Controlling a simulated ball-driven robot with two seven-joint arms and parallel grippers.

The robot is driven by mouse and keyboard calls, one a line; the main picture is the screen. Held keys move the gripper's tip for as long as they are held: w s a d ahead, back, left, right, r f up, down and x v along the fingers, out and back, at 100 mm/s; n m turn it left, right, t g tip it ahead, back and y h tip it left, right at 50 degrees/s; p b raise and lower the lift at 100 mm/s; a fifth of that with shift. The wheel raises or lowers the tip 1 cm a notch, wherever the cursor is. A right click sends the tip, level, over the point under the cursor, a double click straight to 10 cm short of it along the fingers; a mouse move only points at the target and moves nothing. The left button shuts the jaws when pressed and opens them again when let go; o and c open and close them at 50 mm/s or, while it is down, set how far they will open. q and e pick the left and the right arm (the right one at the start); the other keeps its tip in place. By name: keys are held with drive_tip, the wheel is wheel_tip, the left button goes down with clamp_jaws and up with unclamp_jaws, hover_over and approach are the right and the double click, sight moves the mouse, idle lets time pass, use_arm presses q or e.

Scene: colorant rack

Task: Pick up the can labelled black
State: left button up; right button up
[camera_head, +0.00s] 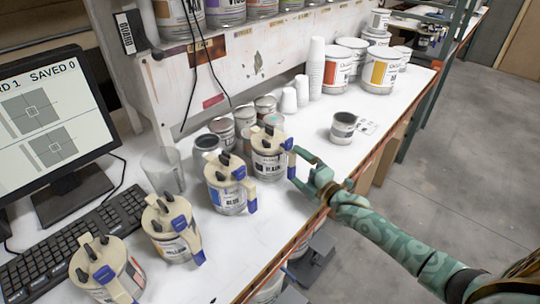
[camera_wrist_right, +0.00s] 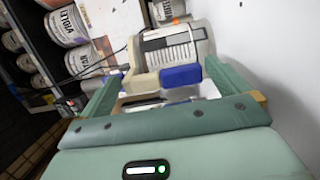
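A can with a cream lid and blue handle (camera_head: 268,165) stands at the end of a row of similar cans on the white bench; its dark label looks like BLACK but is too small to read surely. My right gripper (camera_head: 292,164) is at its right side, by the handle. In the right wrist view, the fingers of my right gripper (camera_wrist_right: 160,82) are spread wide, with the blue and cream handle (camera_wrist_right: 182,75) between them and the can body behind. No grip on it shows. My left gripper is out of view.
A can labelled BLUE (camera_head: 230,197) stands just left, with more lidded cans (camera_head: 172,230) nearer. Several small cans (camera_head: 222,132) stand behind. An open grey can (camera_head: 343,128) stands to the right. A monitor (camera_head: 50,125) and keyboard (camera_head: 75,240) are at left.

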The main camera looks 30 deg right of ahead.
drive_tip(key=c, duration=1)
drive_tip(key=shift+w+r, duration=0.1)
drive_tip(key=shift+r, duration=0.05)
drive_tip(key=c, duration=0.4)
